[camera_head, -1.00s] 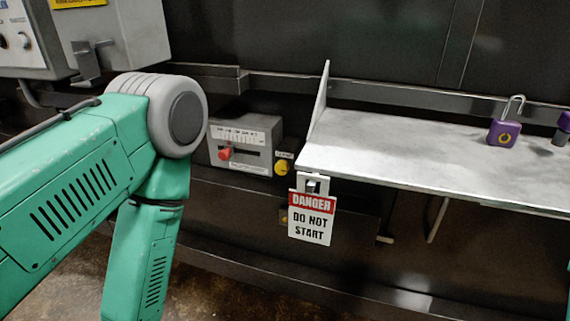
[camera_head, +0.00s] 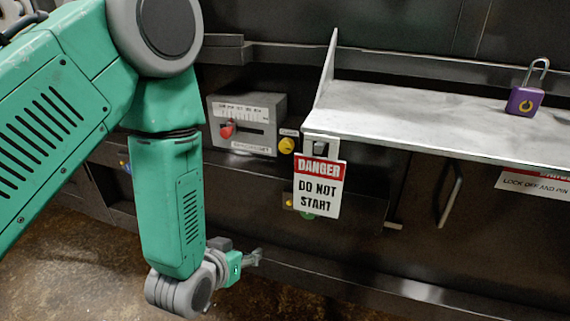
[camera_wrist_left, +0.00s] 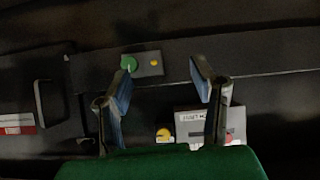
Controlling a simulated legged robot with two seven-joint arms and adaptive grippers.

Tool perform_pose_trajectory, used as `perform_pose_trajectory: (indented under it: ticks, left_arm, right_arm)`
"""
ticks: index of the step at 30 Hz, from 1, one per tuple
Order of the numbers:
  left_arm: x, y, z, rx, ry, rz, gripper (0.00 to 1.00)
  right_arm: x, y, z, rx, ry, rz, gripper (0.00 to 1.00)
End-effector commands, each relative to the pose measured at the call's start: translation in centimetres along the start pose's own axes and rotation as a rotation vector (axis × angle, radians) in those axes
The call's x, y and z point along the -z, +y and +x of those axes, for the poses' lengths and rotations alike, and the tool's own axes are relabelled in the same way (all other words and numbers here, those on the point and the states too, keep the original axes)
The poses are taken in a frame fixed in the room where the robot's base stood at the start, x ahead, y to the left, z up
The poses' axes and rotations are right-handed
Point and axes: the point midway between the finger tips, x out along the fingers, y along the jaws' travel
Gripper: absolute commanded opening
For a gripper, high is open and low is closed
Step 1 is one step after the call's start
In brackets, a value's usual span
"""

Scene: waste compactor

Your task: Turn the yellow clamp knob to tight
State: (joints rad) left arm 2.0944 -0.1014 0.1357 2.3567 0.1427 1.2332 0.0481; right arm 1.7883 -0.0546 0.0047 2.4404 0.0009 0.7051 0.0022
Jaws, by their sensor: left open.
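The yellow clamp knob (camera_head: 286,145) sits at the right side of a grey box on the dark machine front, just left of the shelf's edge. It also shows in the left wrist view (camera_wrist_left: 163,135), low, beside the box. My left gripper (camera_head: 254,257) is down near the floor, below and left of the knob and apart from it. In the left wrist view its two fingers (camera_wrist_left: 160,75) are spread, with nothing between them. The knob's pointer and markings are too small to read. My right gripper is not in view.
The grey box (camera_head: 262,139) carries a red lever knob (camera_head: 227,130). A DANGER DO NOT START tag (camera_head: 319,186) hangs right of the clamp knob, partly covering a green button (camera_head: 307,215). The metal shelf (camera_head: 420,125) juts out, bearing a purple padlock (camera_head: 525,100).

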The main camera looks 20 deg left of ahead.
Motion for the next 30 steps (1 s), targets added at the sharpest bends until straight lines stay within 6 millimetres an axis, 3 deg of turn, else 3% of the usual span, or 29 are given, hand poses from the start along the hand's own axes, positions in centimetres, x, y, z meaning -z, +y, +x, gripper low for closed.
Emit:
perform_pose_trajectory:
  ticks: [1,3,7,10,14,30]
  left_arm:
    - [3.6,1.1,1.1,-0.013,0.154,-0.016,0.51]
    - [8.4,2.3,0.8,-0.024,0.329,-0.039,0.51]
    - [13.9,3.6,-0.5,-0.039,0.537,-0.069,0.51]
    - [15.8,4.0,-1.1,-0.043,0.605,-0.079,0.51]
    - [16.8,4.0,-0.4,-0.044,0.618,-0.083,0.51]
    - [22.6,4.2,8.2,-0.044,0.614,-0.08,0.51]
  right_arm:
    - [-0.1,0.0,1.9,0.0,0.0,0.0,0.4]
    - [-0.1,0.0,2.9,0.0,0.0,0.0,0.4]
    - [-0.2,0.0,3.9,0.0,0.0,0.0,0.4]
    - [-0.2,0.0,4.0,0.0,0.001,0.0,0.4]
    - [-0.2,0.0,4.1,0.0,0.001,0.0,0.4]
    - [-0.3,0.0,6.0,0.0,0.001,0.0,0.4]
